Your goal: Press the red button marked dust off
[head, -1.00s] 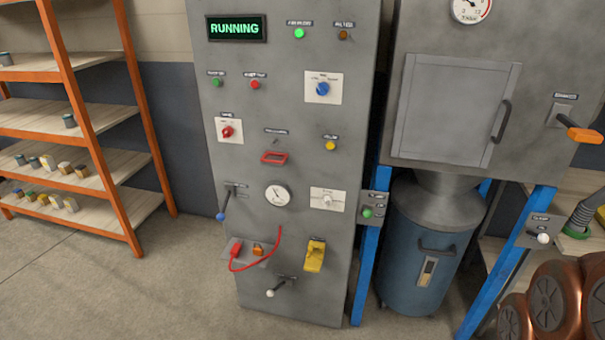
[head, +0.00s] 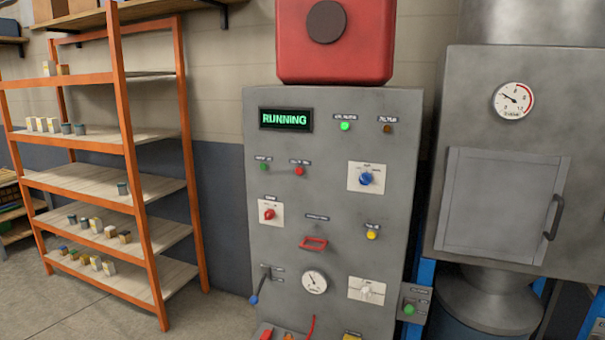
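A small round red button (head: 299,171) sits in the upper left part of the grey control panel (head: 335,205) in the head view. A small label lies above it, too small to read with certainty. A green button (head: 264,167) is just to its left. Another red control (head: 269,214), a knob on a white plate, is lower on the panel. The display (head: 285,119) reads RUNNING in green, and a green lamp (head: 345,126) is lit beside it. My gripper is not in view, and nothing covers the red button.
A red box (head: 335,60) stands on top of the panel. A blue knob (head: 365,179), a red handle (head: 313,244) and a lever (head: 260,285) stick out below. An orange shelf rack (head: 130,170) stands left, a grey cabinet (head: 460,120) with a gauge right.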

